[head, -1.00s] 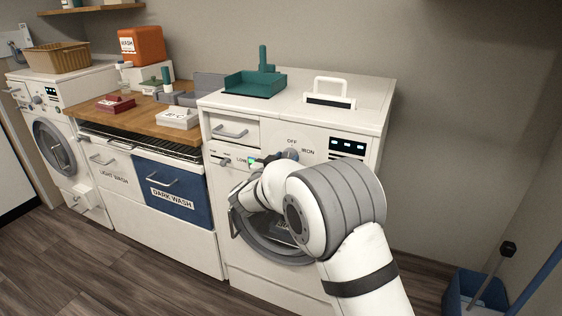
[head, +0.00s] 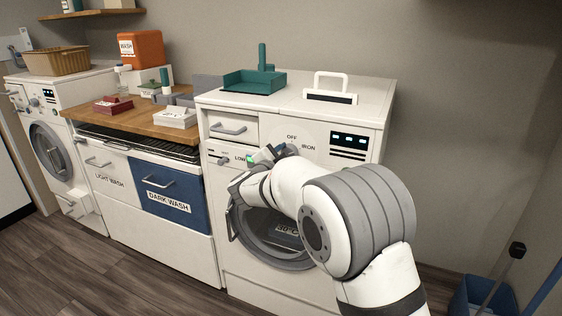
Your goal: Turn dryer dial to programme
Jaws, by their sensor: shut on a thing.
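The dryer (head: 366,118) stands at the right, its front panel facing me. Its dial (head: 289,149) sits on the panel among the labels OFF, IRON and LOW, and shows only as a grey edge beside my gripper and arm. My gripper (head: 272,153) is at the dial, shut on it. The fingers are small and partly hidden by my white wrist, so the dial's pointer direction cannot be read. A green light (head: 252,160) shows beside LOW.
The dryer's round door (head: 240,222) is below my wrist. A teal tray (head: 250,83) and a white handled item (head: 331,87) rest on the dryer top. A wooden counter (head: 130,117) and a washer (head: 52,140) are at left. A blue bucket (head: 478,297) stands lower right.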

